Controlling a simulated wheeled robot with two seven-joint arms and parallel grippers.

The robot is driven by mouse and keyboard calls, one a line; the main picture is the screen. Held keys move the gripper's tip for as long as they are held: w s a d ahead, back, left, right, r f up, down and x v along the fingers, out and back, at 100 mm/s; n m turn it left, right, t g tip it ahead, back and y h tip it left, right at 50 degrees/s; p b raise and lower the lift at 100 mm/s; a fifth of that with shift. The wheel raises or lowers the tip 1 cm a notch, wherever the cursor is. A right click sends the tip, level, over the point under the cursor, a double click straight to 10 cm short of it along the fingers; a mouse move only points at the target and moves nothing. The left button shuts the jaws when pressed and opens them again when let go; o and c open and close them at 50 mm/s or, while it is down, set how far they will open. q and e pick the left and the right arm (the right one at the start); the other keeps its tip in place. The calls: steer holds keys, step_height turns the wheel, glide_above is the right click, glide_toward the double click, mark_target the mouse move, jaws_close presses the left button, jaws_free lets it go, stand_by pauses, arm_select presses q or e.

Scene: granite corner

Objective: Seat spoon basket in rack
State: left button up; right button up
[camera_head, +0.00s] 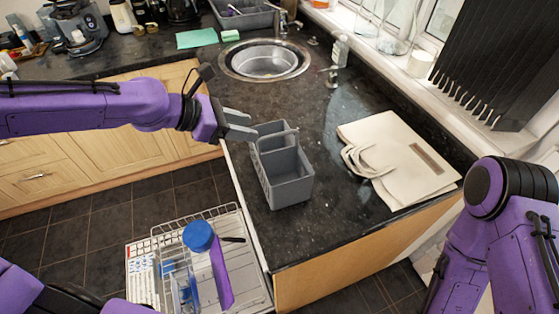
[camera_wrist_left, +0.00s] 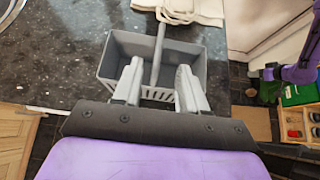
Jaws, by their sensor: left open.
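The grey spoon basket (camera_head: 287,179) stands upright on the dark granite counter, near its left edge. It has compartments and a central handle, and its inside looks empty. My left gripper (camera_head: 243,125) is open, just to the left of the basket's top. In the left wrist view the basket (camera_wrist_left: 196,60) lies ahead, with its handle (camera_wrist_left: 159,45) between the lines of my two open fingers (camera_wrist_left: 158,88). I cannot tell whether the fingers touch it. The wire rack (camera_head: 168,237) is low at the bottom left, below the counter. My right gripper is not in view.
A cream bag (camera_head: 397,160) lies right of the basket. A round sink (camera_head: 265,62) is behind, with a tap (camera_head: 332,72). A grey tub (camera_head: 243,14) stands farther back. The counter around the basket's front is clear.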

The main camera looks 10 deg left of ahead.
mark_target(278, 135)
arm_select(q)
steer(key=f+b, duration=0.1)
steer(key=b, duration=0.1)
steer(key=d+f+b, duration=0.1)
steer(key=b, duration=0.2)
steer(key=shift+w+d+f, duration=0.15)
steer(key=shift+w+f, duration=0.05)
steer(key=shift+w, duration=0.1)
steer(key=shift+w+d+f, duration=0.2)
steer(key=shift+w+d, duration=0.25)
steer(key=shift+d, duration=0.2)
steer(key=shift+w+d+f, duration=0.2)
steer(key=shift+w+d, duration=0.25)
steer(key=shift+d, duration=0.15)
steer(key=x, duration=0.4)
steer(key=shift+w+f, duration=0.15)
steer(key=shift+w, duration=0.05)
steer(key=shift+w+d+f, duration=0.2)
steer(key=shift+w+d, duration=0.05)
steer(key=shift+s+r, duration=0.1)
steer(key=c, duration=0.3)
steer(key=shift+a, duration=0.1)
jaws_close()
